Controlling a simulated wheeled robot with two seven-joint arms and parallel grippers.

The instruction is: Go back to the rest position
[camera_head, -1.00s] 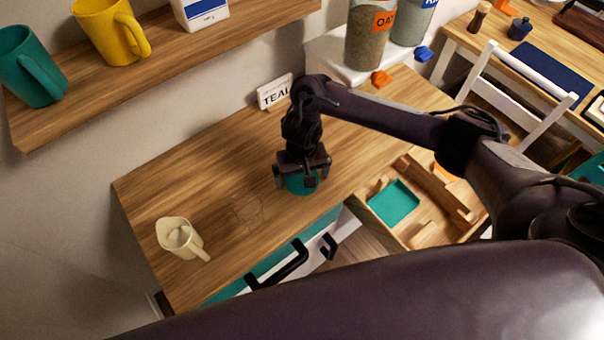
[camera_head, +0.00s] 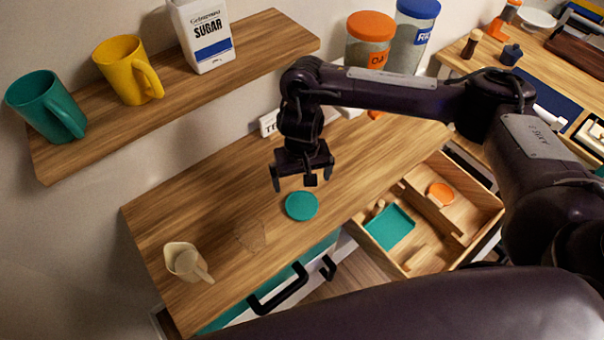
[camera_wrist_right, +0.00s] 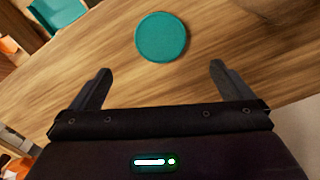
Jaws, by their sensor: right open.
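My right gripper (camera_head: 303,185) is open and empty above the wooden counter (camera_head: 200,218). Its two fingers also show spread apart in the right wrist view (camera_wrist_right: 160,85). A round teal disc (camera_head: 301,206) lies flat on the counter just below the gripper and apart from it. It also shows in the right wrist view (camera_wrist_right: 161,37), beyond the fingertips. My left gripper is not in view.
A cream jug (camera_head: 184,262) stands at the counter's left end, near a faint clear object (camera_head: 250,236). An open drawer (camera_head: 458,238) holds a teal tray (camera_head: 390,228) and an orange disc (camera_head: 440,194). A shelf (camera_head: 180,98) above bears mugs and a sugar box (camera_head: 203,38).

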